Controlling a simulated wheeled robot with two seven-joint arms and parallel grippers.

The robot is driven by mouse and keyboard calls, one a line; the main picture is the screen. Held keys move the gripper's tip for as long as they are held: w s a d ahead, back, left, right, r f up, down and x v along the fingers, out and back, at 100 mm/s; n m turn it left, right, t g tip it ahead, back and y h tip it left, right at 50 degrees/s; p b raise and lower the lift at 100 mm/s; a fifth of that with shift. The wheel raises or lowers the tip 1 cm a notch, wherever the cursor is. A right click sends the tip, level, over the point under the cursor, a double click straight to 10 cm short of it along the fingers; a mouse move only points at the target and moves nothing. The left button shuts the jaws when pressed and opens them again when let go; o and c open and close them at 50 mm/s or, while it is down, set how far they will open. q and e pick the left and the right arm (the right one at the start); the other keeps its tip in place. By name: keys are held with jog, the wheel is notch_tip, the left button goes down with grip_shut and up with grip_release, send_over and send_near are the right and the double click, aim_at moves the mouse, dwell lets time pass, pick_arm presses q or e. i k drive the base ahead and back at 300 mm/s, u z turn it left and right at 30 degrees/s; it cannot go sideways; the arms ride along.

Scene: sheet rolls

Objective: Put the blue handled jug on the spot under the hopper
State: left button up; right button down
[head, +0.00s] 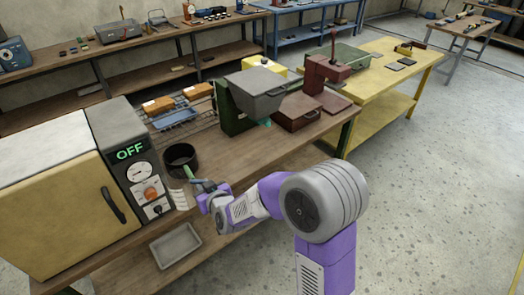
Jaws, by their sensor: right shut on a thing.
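A pale jug (178,197) with faint marks on its side is at the front of the wooden bench, beside the control panel. My right gripper (200,188) is at its right side, shut on its blue handle, which the fingers partly cover. I cannot tell whether the jug touches the bench. The hopper (257,84), a grey bin on a dark green stand, is farther back to the right. A teal piece shows under it; the spot itself is not clear. My left gripper is not in view.
A dark pot (181,158) with a greenish handle stands just behind the jug. An oven-like cabinet (55,205) with a panel reading OFF is at left. A wire rack (181,119) and a dark red press (322,78) flank the hopper. Bare bench top (240,155) lies between jug and hopper.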

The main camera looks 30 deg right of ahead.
aim_at(260, 143)
jog(key=k, duration=0.2)
jog(key=z, duration=2.3)
jog(key=i, duration=1.85)
jog(key=u, duration=2.9)
jog(key=i, duration=0.5)
